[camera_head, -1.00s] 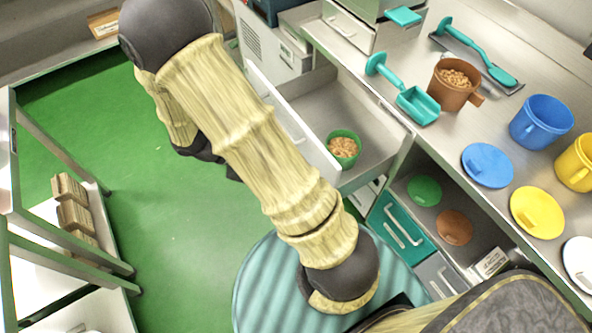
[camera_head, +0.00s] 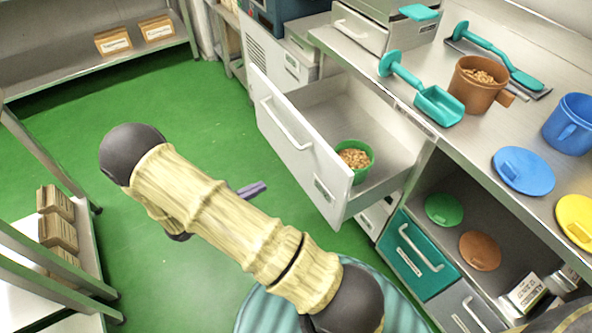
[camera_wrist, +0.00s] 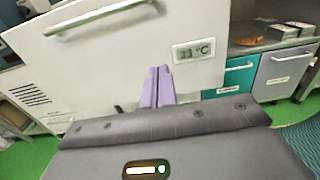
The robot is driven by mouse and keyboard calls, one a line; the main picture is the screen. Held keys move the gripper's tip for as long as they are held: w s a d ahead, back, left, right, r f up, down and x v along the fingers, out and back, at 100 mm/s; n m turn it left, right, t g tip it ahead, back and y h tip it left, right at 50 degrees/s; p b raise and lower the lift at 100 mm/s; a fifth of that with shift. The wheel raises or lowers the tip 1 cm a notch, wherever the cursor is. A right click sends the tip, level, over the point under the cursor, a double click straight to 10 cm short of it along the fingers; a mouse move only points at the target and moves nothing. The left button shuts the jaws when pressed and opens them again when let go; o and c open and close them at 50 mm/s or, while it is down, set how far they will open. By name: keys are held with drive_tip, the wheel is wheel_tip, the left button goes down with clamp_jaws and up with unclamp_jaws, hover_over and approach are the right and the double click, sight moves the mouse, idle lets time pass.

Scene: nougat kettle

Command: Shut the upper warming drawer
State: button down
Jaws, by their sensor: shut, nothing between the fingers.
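The upper warming drawer (camera_head: 292,150) is pulled out from under the steel counter, its white front facing left with a long bar handle (camera_head: 286,124). A green cup of nuts (camera_head: 354,158) stands inside it. In the wrist view the drawer front (camera_wrist: 120,62) fills the upper middle, with a temperature display (camera_wrist: 194,50) and the handle (camera_wrist: 100,18). My gripper (camera_wrist: 157,76) is shut and empty, its purple fingers pointing at the front below and left of the display. Contact cannot be told. In the head view the purple fingers (camera_head: 258,188) show left of the drawer front.
A teal lower drawer (camera_head: 415,257) with a handle is shut below. An open shelf beside it holds green and brown lids (camera_head: 480,251). The counter carries a teal scoop (camera_head: 438,104), a brown mug (camera_head: 474,86) and a blue mug (camera_head: 572,124). Green floor (camera_head: 180,100) is clear left of the drawer.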

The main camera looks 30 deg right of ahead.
sight(311, 163)
drive_tip(key=d, duration=0.7)
drive_tip(key=d+b, duration=0.1)
drive_tip(key=d, duration=0.5)
drive_tip(key=shift+w+d, duration=0.2)
drive_tip(key=shift+d, duration=0.3)
drive_tip(key=shift+d, duration=0.15)
